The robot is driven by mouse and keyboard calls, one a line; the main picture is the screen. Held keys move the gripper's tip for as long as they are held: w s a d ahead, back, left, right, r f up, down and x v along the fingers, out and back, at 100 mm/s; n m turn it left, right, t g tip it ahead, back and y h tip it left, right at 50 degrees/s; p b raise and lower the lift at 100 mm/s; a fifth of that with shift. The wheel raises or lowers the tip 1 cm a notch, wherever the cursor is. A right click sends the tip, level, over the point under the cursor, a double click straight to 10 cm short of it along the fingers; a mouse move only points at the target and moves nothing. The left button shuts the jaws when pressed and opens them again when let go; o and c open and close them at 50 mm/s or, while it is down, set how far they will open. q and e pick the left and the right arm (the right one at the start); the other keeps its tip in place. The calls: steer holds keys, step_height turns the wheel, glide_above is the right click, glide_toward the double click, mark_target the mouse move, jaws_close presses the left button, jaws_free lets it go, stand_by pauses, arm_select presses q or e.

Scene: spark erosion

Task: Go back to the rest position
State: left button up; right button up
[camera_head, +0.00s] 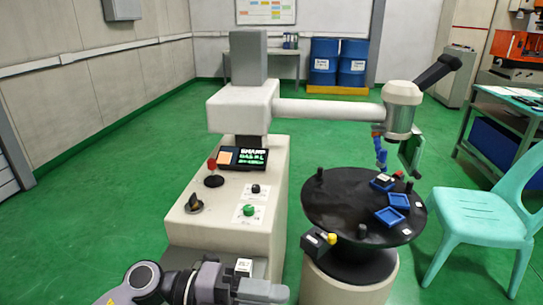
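My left arm comes in at the bottom left, and its grey wrist and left gripper (268,292) lie low in front of the machine's console. The fingertips are too small and too close to the picture's bottom edge to tell whether they are open or shut. No held object shows there. My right gripper is not in view.
The spark erosion machine (240,108) has a console with a red-knobbed lever (212,170), a green button (249,210) and a screen. A round black table (335,205) carries blue trays (389,216). A turquoise chair (480,212) stands right. Green floor is free at left.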

arm_select(q)
steer(key=w+a+f+n+t+y, duration=0.2)
steer(key=a+n+t, duration=0.1)
steer(key=n+t, duration=0.4)
steer(key=w+a+f+n+t+y+p, duration=0.15)
steer(key=a+n+t, duration=0.3)
steer(key=n, duration=0.45)
steer(key=w+a+f+n+t+y, duration=0.1)
steer(key=a+n+t+y, duration=0.15)
steer(key=n+t, duration=0.5)
steer(key=s+a+f+n+g+y, duration=0.3)
steer(key=s+a+f+n+y, duration=0.1)
steer(key=f, duration=0.5)
steer(key=s+a+f+n+g+y, duration=0.4)
steer(key=s+a+f+n+y, duration=0.1)
steer(key=s+f, duration=0.4)
steer(key=shift+a+f+n+p, duration=0.3)
steer(key=shift+a+n+p, duration=0.05)
steer(key=shift+a+n, duration=0.1)
